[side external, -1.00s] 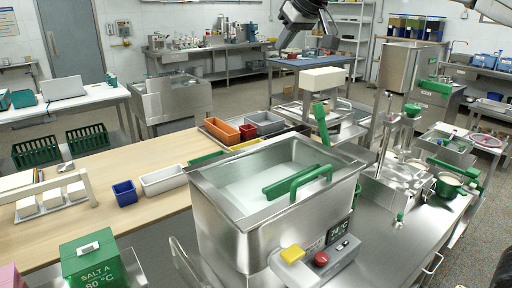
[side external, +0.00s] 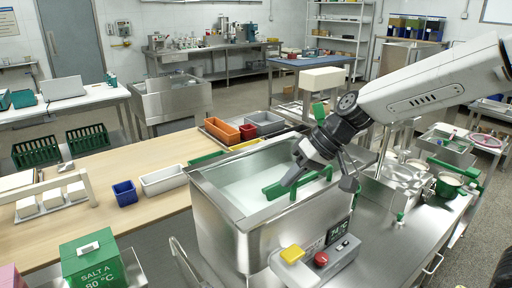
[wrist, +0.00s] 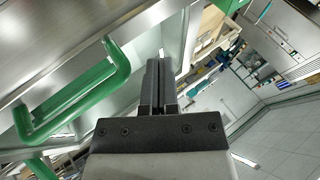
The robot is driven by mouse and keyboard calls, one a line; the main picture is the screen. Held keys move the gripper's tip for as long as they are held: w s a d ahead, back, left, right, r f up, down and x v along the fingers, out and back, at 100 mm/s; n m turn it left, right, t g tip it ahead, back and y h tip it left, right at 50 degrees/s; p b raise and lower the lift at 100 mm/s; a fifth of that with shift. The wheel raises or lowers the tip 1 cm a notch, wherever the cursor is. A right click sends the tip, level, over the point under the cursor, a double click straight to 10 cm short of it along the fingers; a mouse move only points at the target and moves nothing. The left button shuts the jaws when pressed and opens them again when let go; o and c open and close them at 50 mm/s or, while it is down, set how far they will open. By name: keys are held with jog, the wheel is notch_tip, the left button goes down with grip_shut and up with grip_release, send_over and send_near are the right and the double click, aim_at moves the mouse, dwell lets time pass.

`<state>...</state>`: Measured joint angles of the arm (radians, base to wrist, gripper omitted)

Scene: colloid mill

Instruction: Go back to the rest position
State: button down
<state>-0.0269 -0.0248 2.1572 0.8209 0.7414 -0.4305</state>
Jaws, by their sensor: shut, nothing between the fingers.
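My gripper (side external: 291,179) is over the steel vat (side external: 218,200) in the side view, at the near end of the arm that reaches in from the right. Its fingers point down and to the left, close to the green handle (side external: 274,190) at the vat's opening; I cannot tell from this view whether they touch it. In the wrist view the two dark fingers (wrist: 158,68) lie together with nothing between them. There a green handle (wrist: 105,80) is to the left, apart from the fingers.
A yellow button (side external: 292,254) and a red button (side external: 321,259) are on the vat's front panel. A blue bin (side external: 124,193) and a white bin (side external: 163,180) stand on the wooden table. The mill's steel bench (side external: 400,240) is at the right.

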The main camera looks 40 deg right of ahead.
jog(key=s+d+f+g+h, duration=0.1)
jog(key=s+d+f+h, duration=0.2)
jog(key=s+d+f, duration=0.2)
jog(key=s+d+f+n+h, duration=0.1)
jog(key=s+d+f+h, duration=0.2)
jog(key=s+f, duration=0.3)
jog(key=shift+d+f+g, duration=0.4)
jog(key=shift+d+f, duration=0.5)
jog(key=shift+f, duration=0.95)
